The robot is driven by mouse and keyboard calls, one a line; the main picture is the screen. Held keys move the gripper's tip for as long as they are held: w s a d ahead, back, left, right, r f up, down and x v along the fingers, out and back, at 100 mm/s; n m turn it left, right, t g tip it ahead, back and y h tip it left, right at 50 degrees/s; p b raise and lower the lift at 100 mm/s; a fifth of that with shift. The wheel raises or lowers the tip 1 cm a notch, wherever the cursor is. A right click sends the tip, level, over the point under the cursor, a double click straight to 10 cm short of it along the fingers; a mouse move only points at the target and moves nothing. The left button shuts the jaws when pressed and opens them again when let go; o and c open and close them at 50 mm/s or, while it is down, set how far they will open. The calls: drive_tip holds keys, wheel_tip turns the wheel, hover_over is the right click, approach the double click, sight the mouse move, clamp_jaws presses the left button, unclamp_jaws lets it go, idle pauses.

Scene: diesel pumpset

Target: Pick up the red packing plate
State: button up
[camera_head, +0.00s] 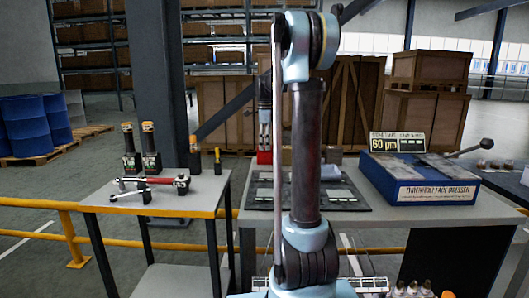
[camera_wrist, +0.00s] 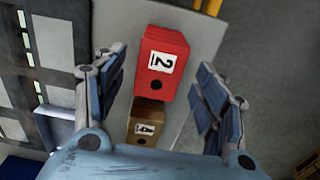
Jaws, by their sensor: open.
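The red packing plate shows in the wrist view as a red block (camera_wrist: 162,62) with a white label reading "2" and a dark round hole. It stands on a light grey surface. My gripper (camera_wrist: 160,88) is open, with one finger on each side of the red block and visible gaps on both sides. No contact shows. In the head view a small red piece (camera_head: 264,157) shows left of my arm at the back of the bench; my arm hides much of that area.
A brown block (camera_wrist: 146,122) with a white label stands close to the red one. A dark panel with white markings (camera_wrist: 55,50) lies left in the wrist view. In the head view a blue box (camera_head: 415,180) sits right, and a side table (camera_head: 160,203) holds tools.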

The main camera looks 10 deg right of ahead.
drive_tip(key=shift+f, duration=0.45)
drive_tip(key=c, duration=1.5)
wheel_tip(320, 180, up, 10)
drive_tip(key=shift+r, duration=0.1)
